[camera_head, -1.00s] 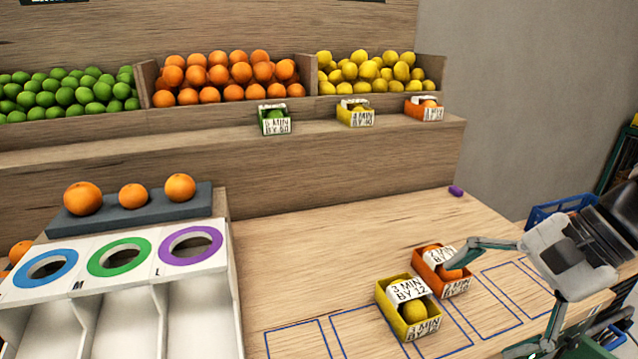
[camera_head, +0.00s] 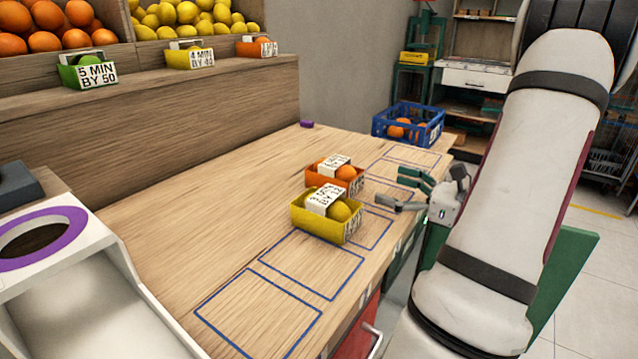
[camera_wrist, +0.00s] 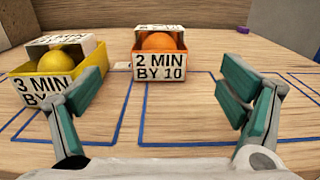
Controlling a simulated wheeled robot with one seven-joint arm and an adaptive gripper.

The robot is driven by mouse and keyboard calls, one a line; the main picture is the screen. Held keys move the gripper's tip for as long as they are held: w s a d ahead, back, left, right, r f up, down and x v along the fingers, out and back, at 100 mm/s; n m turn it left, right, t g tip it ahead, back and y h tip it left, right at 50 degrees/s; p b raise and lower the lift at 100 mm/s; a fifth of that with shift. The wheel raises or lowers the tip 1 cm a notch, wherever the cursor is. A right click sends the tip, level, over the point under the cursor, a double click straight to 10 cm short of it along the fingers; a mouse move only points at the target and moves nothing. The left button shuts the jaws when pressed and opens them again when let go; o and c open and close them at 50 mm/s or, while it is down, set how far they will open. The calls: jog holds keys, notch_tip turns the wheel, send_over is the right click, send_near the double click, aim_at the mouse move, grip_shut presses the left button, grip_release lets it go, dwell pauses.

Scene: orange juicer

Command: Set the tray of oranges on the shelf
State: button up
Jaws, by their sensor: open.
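The small orange tray of oranges (camera_head: 336,175) stands upright on the wooden table, beside and just behind the yellow tray of lemons (camera_head: 327,215). In the wrist view the orange tray (camera_wrist: 160,55) carries a "2 MIN BY 10" label and sits ahead, between and beyond my fingers. The yellow tray (camera_wrist: 58,70) is at left there, partly behind the left finger. My gripper (camera_head: 402,190) is open and empty at the table's right edge, apart from both trays. The shelf (camera_head: 150,100) is the wooden ledge behind the table.
Green (camera_head: 88,70), yellow (camera_head: 190,55) and orange (camera_head: 257,46) labelled trays stand on the ledge. A blue crate (camera_head: 408,124) with oranges is at the table's far end. A white holder with a purple ring (camera_head: 75,235) is at left. The middle of the table is clear.

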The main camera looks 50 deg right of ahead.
aim_at(341, 163)
jog(key=w, duration=0.4)
jog(key=w+a+b, duration=0.1)
jog(key=w, duration=0.3)
jog(key=w+a+b, duration=0.1)
jog(key=w, duration=0.4)
jog(key=shift+r, duration=0.1)
jog(key=c, duration=1.5)
jog(key=shift+r, duration=0.2)
jog(key=shift+r+p, duration=1.45)
jog(key=shift+r, duration=0.1)
jog(key=shift+d, duration=0.1)
